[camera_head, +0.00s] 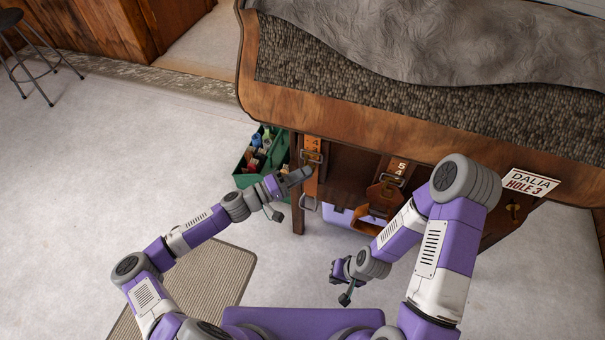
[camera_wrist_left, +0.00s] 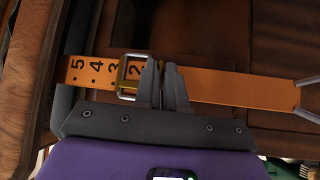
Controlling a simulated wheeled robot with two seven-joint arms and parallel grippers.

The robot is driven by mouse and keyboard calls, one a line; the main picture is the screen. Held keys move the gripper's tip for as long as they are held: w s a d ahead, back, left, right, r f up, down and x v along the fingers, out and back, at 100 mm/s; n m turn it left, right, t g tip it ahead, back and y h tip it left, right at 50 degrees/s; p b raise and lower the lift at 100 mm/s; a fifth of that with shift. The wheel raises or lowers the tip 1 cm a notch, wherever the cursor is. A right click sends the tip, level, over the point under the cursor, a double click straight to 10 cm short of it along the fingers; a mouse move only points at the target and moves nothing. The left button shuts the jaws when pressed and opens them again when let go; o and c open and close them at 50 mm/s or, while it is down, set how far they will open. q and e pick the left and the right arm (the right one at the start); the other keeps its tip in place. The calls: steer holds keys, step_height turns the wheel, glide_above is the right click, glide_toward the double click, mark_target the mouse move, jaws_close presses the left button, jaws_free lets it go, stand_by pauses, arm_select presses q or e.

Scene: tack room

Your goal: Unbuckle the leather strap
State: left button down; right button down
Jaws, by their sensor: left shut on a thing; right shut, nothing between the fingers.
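An orange-brown leather strap (camera_head: 312,144) hangs at the left of the wooden cabinet front. In the left wrist view the strap (camera_wrist_left: 225,87) runs across the picture, with numbers printed beside its metal buckle (camera_wrist_left: 123,72). The buckle (camera_head: 311,157) also shows in the head view. The strap still passes through the buckle frame. My left gripper (camera_head: 303,174) is at this strap; in its wrist view its fingers (camera_wrist_left: 162,84) are closed on the strap right beside the buckle and hide part of both. My right gripper (camera_head: 345,296) is shut and empty, low and away from the cabinet.
A second numbered strap (camera_head: 391,180) hangs farther right on the cabinet. A green box (camera_head: 243,178) of items stands left of the cabinet leg. A purple-white bin (camera_head: 337,214) sits under the cabinet. A DALIA HOLE 3 sign (camera_head: 530,184) is at the right.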

arm_select(q)
steer(key=shift+r, duration=0.1)
step_height(320, 180, up, 9)
steer(key=s+n+g+y+p, duration=0.2)
steer(key=n+g+y+p, duration=0.5)
steer(key=p, duration=1.9)
steer(key=shift+s+a+n+g+y, duration=0.2)
steer(key=shift+a+n+g+y, duration=0.2)
steer(key=shift+n+g, duration=0.55)
steer(key=shift+d, duration=0.1)
steer(key=c, duration=1.3)
jaws_free()
steer(key=shift+f, duration=0.25)
steer(key=shift+o, duration=0.2)
steer(key=v, duration=0.7)
steer(key=shift+a+r, duration=0.2)
steer(key=shift+a, duration=0.05)
